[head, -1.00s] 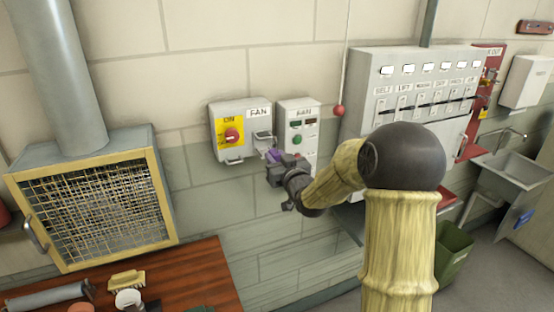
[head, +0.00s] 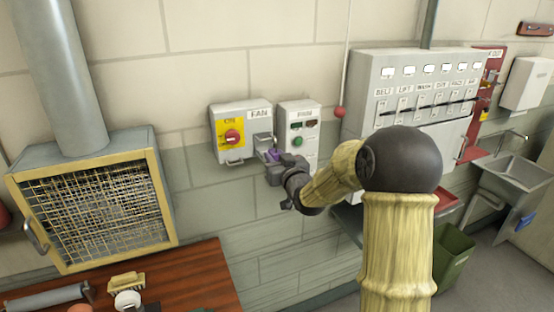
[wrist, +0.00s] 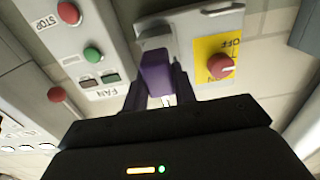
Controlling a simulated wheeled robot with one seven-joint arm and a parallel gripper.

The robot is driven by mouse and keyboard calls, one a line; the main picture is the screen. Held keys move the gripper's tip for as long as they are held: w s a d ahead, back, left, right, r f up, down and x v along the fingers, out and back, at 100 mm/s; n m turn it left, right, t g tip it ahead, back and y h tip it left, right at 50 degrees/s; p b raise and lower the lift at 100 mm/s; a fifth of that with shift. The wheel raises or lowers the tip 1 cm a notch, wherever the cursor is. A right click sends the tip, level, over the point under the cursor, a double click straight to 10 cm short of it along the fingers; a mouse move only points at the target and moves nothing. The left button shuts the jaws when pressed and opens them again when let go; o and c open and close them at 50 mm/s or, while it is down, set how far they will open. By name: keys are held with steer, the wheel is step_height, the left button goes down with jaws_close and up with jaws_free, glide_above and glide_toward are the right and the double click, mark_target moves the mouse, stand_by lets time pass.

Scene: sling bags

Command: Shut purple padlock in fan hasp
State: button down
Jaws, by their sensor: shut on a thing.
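The purple padlock (wrist: 157,75) is between the two fingers of my gripper (wrist: 158,88) in the wrist view, which is upside down. It also shows as a small purple patch in the head view (head: 272,154). My gripper (head: 271,164) is shut on it. The grey fan hasp (head: 263,139) sticks out at the lower right of the FAN switch box (head: 228,151). In the wrist view the hasp (wrist: 155,38) is right beside the padlock's far end. Whether the shackle passes through the hasp, or is closed, I cannot tell.
The fan box has a red knob (head: 232,137) on a yellow plate. A control box (head: 299,148) with green and red buttons stands close on the right. A large grey breaker panel (head: 394,70) is further right. The wall below is clear.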

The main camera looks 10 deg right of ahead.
steer(key=shift+w+a, duration=0.2)
steer(key=shift+w, duration=0.85)
steer(key=shift+w+a, duration=0.25)
steer(key=shift+w, duration=0.75)
steer(key=shift+w+a, duration=0.2)
steer(key=shift+w, duration=0.85)
steer(key=shift+f+b, duration=0.15)
steer(key=shift+b, duration=0.5)
steer(key=shift+c, duration=2.1)
jaws_free()
steer(key=shift+s, duration=0.15)
steer(key=shift+s+d+b, duration=0.25)
steer(key=shift+s+b, duration=0.35)
steer(key=shift+s, duration=0.5)
steer(key=shift+s+d+b, duration=0.2)
steer(key=shift+s+b, duration=0.4)
steer(key=shift+s, duration=0.55)
steer(key=shift+s+d+b, duration=0.25)
steer(key=shift+s+b, duration=0.35)
steer(key=shift+s, duration=0.5)
